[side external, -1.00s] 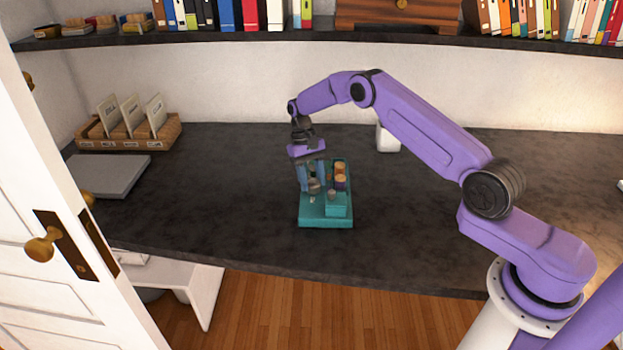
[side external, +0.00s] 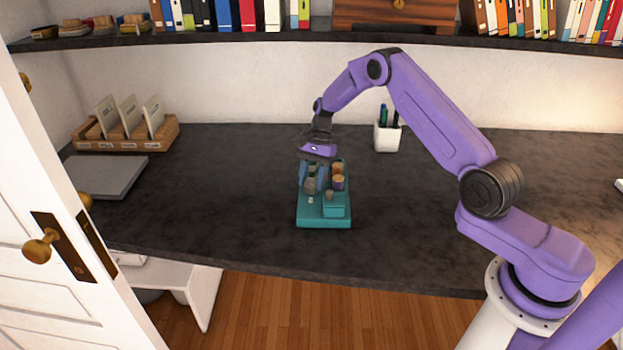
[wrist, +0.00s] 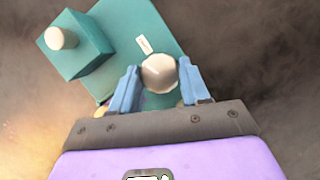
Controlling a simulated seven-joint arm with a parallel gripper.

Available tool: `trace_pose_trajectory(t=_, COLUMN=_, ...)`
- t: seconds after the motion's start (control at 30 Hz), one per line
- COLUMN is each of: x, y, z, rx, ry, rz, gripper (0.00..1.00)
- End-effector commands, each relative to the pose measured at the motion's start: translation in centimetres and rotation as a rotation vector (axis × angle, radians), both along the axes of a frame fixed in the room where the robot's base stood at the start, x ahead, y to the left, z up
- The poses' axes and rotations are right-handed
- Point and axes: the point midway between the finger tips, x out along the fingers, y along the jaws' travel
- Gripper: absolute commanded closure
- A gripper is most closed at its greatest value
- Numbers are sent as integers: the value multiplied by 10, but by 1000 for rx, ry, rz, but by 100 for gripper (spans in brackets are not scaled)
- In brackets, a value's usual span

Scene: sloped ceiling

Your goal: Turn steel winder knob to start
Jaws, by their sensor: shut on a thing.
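A teal winder base (side external: 312,222) stands on the dark desk. It also shows in the wrist view (wrist: 122,22). The round pale steel knob (wrist: 160,72) sits between the two blue fingers of my gripper (wrist: 158,84), which is shut on it. In the side view my gripper (side external: 312,182) comes down over the base's left side, and the knob is mostly hidden by the fingers. A small white label (wrist: 145,45) lies on the base beside the knob. A raised teal box (wrist: 78,42) with a smaller pale peg (wrist: 62,38) stands on the same base.
Orange-topped spools (side external: 338,170) stand at the back right of the base, close to my gripper. A white pen cup (side external: 387,137) stands behind to the right. A wooden card tray (side external: 125,137) and a grey slab (side external: 107,177) lie left. Desk around the base is clear.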

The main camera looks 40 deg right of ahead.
Motion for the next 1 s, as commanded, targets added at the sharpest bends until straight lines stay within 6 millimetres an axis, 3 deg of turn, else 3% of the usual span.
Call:
trace_pose_trajectory(t=0.5, x=-3, y=1, z=-1, rx=0, ry=3, rz=-323, gripper=85)
trace_pose_trajectory(t=1.0, x=-3, y=1, z=-1, rx=0, ry=3, rz=-381, gripper=85)
